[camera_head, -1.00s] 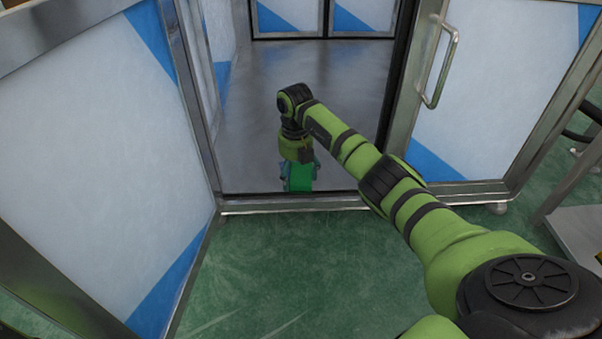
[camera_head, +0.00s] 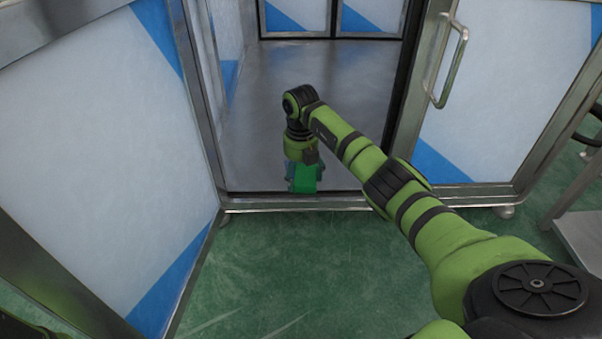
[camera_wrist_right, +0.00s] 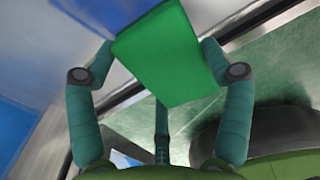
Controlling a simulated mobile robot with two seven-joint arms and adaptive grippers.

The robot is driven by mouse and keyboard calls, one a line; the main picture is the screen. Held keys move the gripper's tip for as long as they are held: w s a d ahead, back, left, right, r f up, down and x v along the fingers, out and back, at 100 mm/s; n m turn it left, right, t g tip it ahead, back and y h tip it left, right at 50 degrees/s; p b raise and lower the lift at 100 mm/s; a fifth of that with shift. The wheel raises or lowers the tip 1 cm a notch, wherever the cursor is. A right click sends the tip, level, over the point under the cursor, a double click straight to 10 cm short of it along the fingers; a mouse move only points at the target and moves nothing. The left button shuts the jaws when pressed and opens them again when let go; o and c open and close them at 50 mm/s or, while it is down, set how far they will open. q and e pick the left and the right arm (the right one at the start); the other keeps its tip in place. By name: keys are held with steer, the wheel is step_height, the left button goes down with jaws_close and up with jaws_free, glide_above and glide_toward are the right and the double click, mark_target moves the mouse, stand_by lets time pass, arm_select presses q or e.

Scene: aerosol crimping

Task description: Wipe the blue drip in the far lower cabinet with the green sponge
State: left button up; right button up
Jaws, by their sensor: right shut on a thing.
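My right gripper (camera_head: 303,170) reaches down inside the open lower cabinet (camera_head: 340,85), close above its floor near the front sill. It is shut on the green sponge (camera_head: 305,183). Blue patches at the upper left of the wrist view could be panel stripes or the drip. My left gripper is out of view.
An open door (camera_head: 100,150) with a blue corner stands on the left. A door with a metal handle (camera_head: 452,65) is on the right. The metal sill (camera_head: 260,203) crosses below my right arm. The green floor (camera_head: 270,270) in front is clear.

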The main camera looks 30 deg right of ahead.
steer(key=shift+f+b, duration=0.3)
steer(key=shift+f, duration=0.6)
